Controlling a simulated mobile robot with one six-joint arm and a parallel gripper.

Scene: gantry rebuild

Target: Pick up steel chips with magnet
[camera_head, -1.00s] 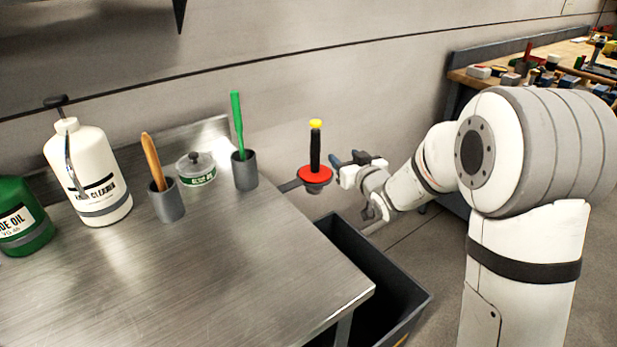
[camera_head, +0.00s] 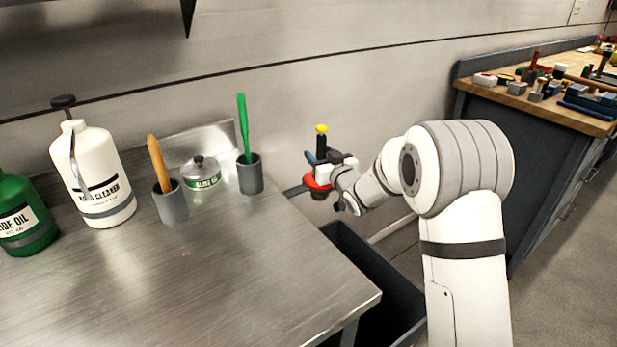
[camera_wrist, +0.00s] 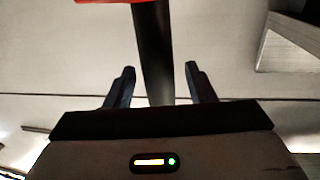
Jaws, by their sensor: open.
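The magnet (camera_head: 321,129) is an upright black stick with a yellow top and a red disc near its base. It sits on a holder at the right edge of the steel table, above a dark bin. My gripper (camera_head: 312,157) is at the black handle, above the red disc. In the wrist view my gripper (camera_wrist: 159,75) is open, with one finger on each side of the black handle (camera_wrist: 153,45) and visible gaps between. The red disc (camera_wrist: 105,1) shows at the top edge there. I cannot make out any steel chips.
The steel table (camera_head: 250,265) holds a white cleaner jug (camera_head: 92,175), a green oil bottle (camera_head: 22,220), a cup with a wooden handle (camera_head: 170,203), a lidded tin (camera_head: 201,172) and a cup with a green stick (camera_head: 250,175). A dark bin (camera_head: 400,283) stands below the table's right edge. A workbench (camera_head: 545,105) is behind.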

